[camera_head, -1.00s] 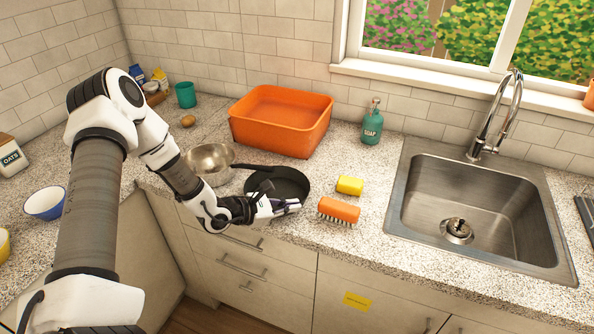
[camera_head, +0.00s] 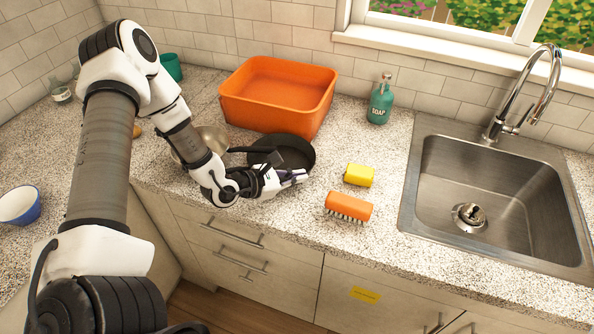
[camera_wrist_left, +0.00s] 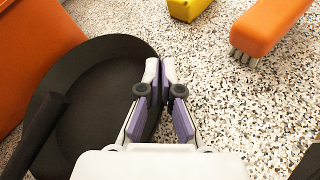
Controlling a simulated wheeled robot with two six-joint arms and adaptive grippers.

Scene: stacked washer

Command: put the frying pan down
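The black frying pan (camera_head: 297,147) is at the front part of the counter, in front of the orange tub (camera_head: 318,112). Its handle points left over the metal pot (camera_head: 213,138). My left gripper (camera_head: 303,175) is at the pan's near right rim. In the left wrist view the fingers (camera_wrist_left: 161,68) are nearly together, with the pan's rim between them, one inside the pan (camera_wrist_left: 100,80) and one outside. I cannot tell whether the pan's base touches the counter. My right gripper is out of view.
A yellow sponge (camera_head: 359,175) and an orange brush (camera_head: 348,207) lie right of the pan. A soap bottle (camera_head: 380,103) stands behind them, and the sink (camera_head: 470,185) is farther right. Speckled counter (camera_head: 290,222) is clear in front of the pan.

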